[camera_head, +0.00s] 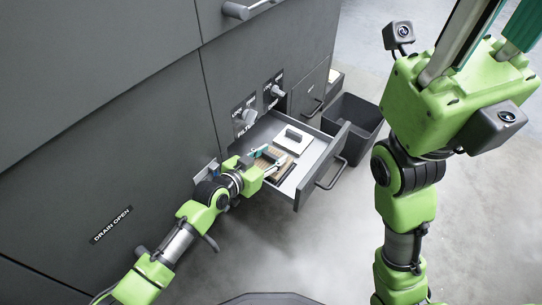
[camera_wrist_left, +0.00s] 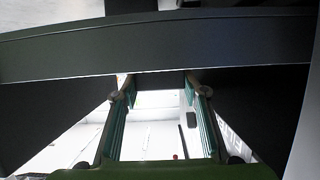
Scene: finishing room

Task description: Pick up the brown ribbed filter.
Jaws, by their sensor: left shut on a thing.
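The brown ribbed filter (camera_head: 263,161) is in the open drawer (camera_head: 309,178), partly hidden by my left gripper. My left gripper (camera_head: 269,161) reaches into the drawer from the left, its fingers on either side of the brown filter, shut on it. In the left wrist view the two teal-padded fingers (camera_wrist_left: 160,88) have a dark block-like end between their tips; ribs cannot be made out there. My right gripper (camera_head: 492,28) is at the upper right, far from the drawer, its fingertips cut off by the picture edge.
A white piece with a dark handle (camera_head: 293,137) lies in the drawer's back part. A dark bin (camera_head: 352,120) stands beyond the drawer front. Knobs (camera_head: 249,117) stick out from the grey cabinet (camera_head: 100,130). The floor right of the drawer is clear.

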